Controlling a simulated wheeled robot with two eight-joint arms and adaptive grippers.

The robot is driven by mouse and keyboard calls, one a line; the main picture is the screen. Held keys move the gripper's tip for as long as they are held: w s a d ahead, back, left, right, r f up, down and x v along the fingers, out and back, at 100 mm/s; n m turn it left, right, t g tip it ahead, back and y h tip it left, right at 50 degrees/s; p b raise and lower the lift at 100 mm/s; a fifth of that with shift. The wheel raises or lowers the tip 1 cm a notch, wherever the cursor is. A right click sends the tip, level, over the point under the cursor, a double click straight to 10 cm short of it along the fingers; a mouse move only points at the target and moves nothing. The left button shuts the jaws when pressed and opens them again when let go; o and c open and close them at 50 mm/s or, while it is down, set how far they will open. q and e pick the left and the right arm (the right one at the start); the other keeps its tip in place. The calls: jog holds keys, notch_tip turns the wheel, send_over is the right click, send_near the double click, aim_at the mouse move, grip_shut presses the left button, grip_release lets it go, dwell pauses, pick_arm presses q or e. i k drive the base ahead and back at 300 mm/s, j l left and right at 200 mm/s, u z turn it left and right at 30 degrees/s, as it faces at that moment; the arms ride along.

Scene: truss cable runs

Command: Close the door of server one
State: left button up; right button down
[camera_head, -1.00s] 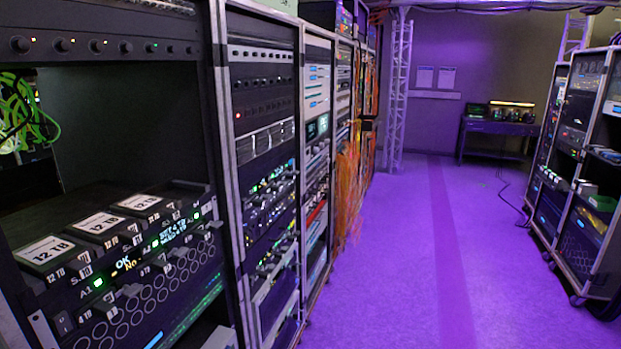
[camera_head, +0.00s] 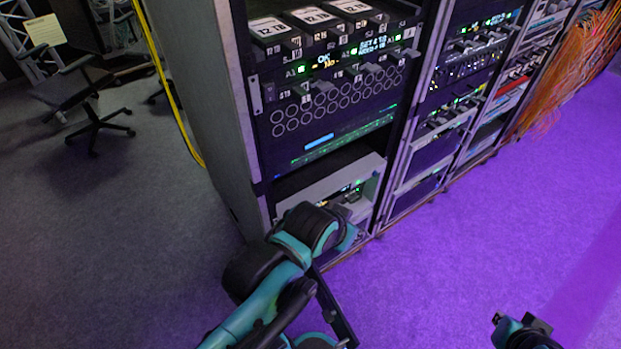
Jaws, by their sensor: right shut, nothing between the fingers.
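The near rack (camera_head: 227,95) stands left of centre, with server units in its front. Drives labelled 12 TB (camera_head: 310,16) stick out at the top, above a lit display row (camera_head: 345,53) marked A1. A grey-framed unit (camera_head: 372,180) sits low in this rack, with small green lights inside. No label reads as server one, and I cannot tell which part is its door. My right gripper (camera_head: 521,325) is low at the right edge of the picture, shut and empty, apart from the racks.
More racks run away to the upper right, with orange cables (camera_head: 570,75) hanging from one. A yellow cable (camera_head: 165,80) hangs beside the near rack. An office chair (camera_head: 90,100) stands at left. The purple-lit floor (camera_head: 480,235) is clear in front of the racks.

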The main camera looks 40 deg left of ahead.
aim_at(347, 336)
jog(key=k+l+u, duration=0.1)
jog(key=u, duration=0.35)
jog(key=k+l+u, duration=0.15)
jog(key=u, duration=0.3)
jog(key=k+l+u, duration=0.15)
jog(key=u, duration=0.3)
jog(key=k+l+u, duration=0.6)
jog(key=k+u, duration=0.2)
jog(key=u, duration=0.15)
